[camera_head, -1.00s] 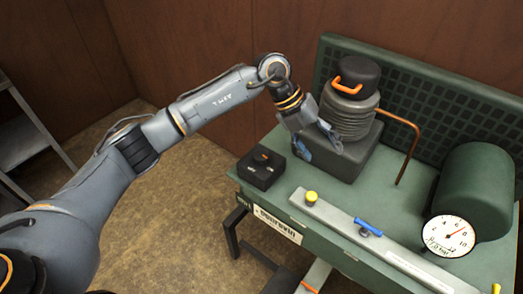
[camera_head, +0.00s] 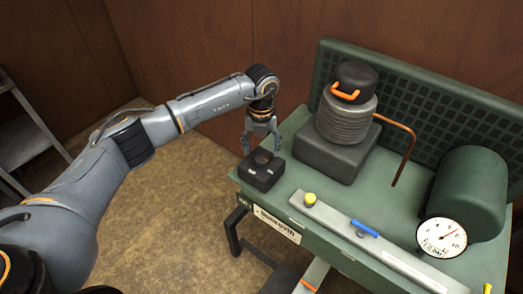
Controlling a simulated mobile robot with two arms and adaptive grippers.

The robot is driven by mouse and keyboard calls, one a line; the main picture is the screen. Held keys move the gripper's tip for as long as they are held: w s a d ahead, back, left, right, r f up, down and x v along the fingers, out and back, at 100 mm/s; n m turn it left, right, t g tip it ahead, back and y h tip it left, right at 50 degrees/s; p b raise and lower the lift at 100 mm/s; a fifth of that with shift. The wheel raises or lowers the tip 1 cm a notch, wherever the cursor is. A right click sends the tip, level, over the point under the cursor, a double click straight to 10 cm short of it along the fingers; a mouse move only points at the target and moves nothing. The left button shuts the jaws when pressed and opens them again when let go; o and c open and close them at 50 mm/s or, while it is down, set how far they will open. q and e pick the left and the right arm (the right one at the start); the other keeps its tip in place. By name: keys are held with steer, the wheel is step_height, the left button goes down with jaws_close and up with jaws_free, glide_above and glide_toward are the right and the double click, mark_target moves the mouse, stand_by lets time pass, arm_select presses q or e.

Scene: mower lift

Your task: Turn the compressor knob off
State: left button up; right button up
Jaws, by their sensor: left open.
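The compressor knob sits on top of a small black switch box (camera_head: 262,178) at the left end of the green bench. The knob (camera_head: 263,157) is small and dark in this view, and its setting cannot be read. My left gripper (camera_head: 261,151) points down just above the box, with its fingers spread to either side of the knob. It is open, and I cannot tell whether a finger touches the knob. My right gripper does not show.
The compressor's dark block (camera_head: 337,150) with its ribbed cylinder stands right of the box. A copper pipe (camera_head: 402,157), green tank (camera_head: 466,190) and pressure gauge (camera_head: 441,237) are farther right. A grey rail (camera_head: 330,215) with yellow and blue valves runs along the front edge.

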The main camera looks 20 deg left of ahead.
mark_target(262, 157)
arm_select(q)
steer(key=shift+f, duration=1.5)
steer(key=shift+c, duration=0.4)
steer(key=c, duration=1.1)
steer(key=shift+o, duration=0.2)
